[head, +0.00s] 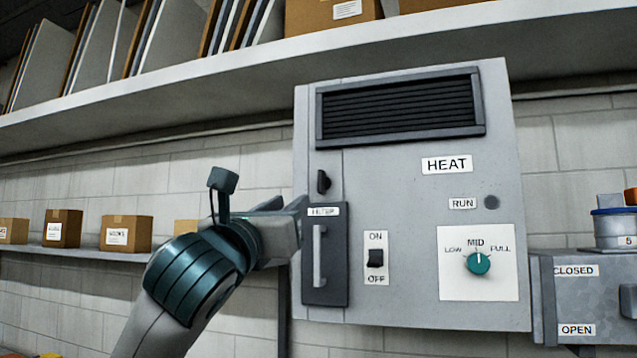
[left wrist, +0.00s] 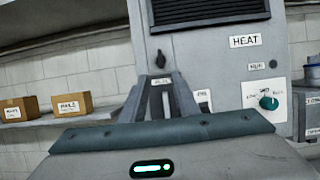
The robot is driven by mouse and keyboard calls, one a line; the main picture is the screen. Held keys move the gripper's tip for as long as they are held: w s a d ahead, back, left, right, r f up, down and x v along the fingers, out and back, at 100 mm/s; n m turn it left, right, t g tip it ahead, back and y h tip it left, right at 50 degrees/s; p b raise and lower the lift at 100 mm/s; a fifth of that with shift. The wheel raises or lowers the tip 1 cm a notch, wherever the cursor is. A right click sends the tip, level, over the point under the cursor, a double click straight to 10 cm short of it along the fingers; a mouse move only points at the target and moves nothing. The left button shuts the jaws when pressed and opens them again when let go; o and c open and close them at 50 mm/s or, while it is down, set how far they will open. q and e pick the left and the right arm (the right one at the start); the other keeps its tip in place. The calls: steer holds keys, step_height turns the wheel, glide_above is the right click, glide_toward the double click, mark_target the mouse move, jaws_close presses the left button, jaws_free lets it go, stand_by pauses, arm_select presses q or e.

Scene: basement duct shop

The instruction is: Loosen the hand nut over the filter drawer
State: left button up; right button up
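The hand nut (head: 323,182) is a small black knob on the grey heater cabinet (head: 400,250), just above the filter drawer. It also shows in the left wrist view (left wrist: 160,58), uncovered, beyond my fingertips. The filter drawer (head: 338,285) is a dark grey panel with a FILTER label and an upright light handle (head: 319,256). My left gripper (head: 293,204) is at the cabinet's left side, a little below and left of the nut. In the left wrist view its fingers (left wrist: 162,78) are apart, with the drawer showing between them and nothing held. My right gripper is out of view.
The cabinet also has an ON/OFF switch (head: 375,258), a teal dial (head: 479,263) pointing at MID, and an unlit RUN lamp (head: 491,202). A long shelf (head: 200,97) runs above. Boxes (head: 126,233) stand on a lower shelf at left. A grey metal box (head: 580,297) stands at right.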

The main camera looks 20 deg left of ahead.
mark_target(320, 181)
arm_select(q)
steer(key=p+x, duration=0.7)
steer(key=x, duration=0.9)
steer(key=shift+s+r, duration=0.1)
steer(key=shift+w+r+p, duration=0.15)
steer(key=shift+w+p, duration=0.35)
steer(key=shift+w, duration=0.25)
jaws_close()
